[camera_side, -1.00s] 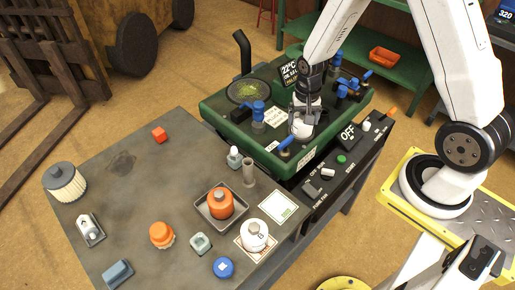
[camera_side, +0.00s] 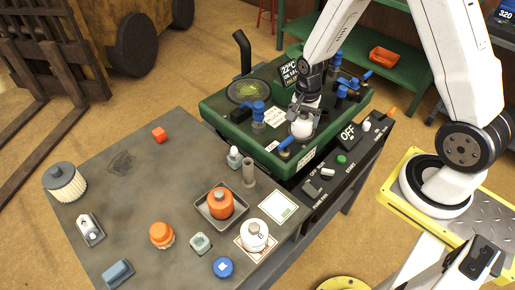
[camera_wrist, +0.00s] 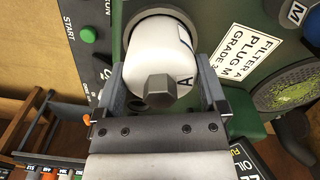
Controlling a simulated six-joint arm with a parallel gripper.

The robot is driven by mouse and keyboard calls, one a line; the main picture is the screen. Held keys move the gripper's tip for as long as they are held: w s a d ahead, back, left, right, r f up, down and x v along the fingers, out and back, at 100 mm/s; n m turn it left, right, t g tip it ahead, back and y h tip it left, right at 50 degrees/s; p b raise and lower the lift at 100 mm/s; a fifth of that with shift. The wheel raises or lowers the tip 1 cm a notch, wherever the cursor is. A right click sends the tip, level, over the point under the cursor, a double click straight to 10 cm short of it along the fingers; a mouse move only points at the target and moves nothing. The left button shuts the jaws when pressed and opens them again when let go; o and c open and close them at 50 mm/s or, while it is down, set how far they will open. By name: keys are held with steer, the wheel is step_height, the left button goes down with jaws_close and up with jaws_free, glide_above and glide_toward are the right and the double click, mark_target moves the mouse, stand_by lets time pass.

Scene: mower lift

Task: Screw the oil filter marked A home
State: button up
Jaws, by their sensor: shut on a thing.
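The white oil filter marked A (camera_wrist: 160,55) sits at its seat on the green engine block (camera_side: 222,112), with its dark hex end toward the wrist camera. In the side view the filter (camera_side: 300,129) shows as a white cylinder below my gripper. My gripper (camera_wrist: 165,92) has one finger on each side of the filter and is shut on it. The letter A is on the right side of the filter in the wrist view. The filter's far end and threads are hidden, so I cannot tell how far in it sits.
A white filter marked B (camera_side: 254,235) stands on a card on the grey bench (camera_side: 130,215). An orange filter (camera_side: 221,203) stands in a tray (camera_side: 207,216). Blue-handled valves (camera_side: 340,92) stand close to my gripper. A control panel (camera_side: 340,165) runs along the block's front.

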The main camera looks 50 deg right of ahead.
steer(key=m, duration=0.5)
steer(key=shift+m, duration=0.7)
steer(key=m, duration=0.5)
steer(key=shift+m, duration=0.9)
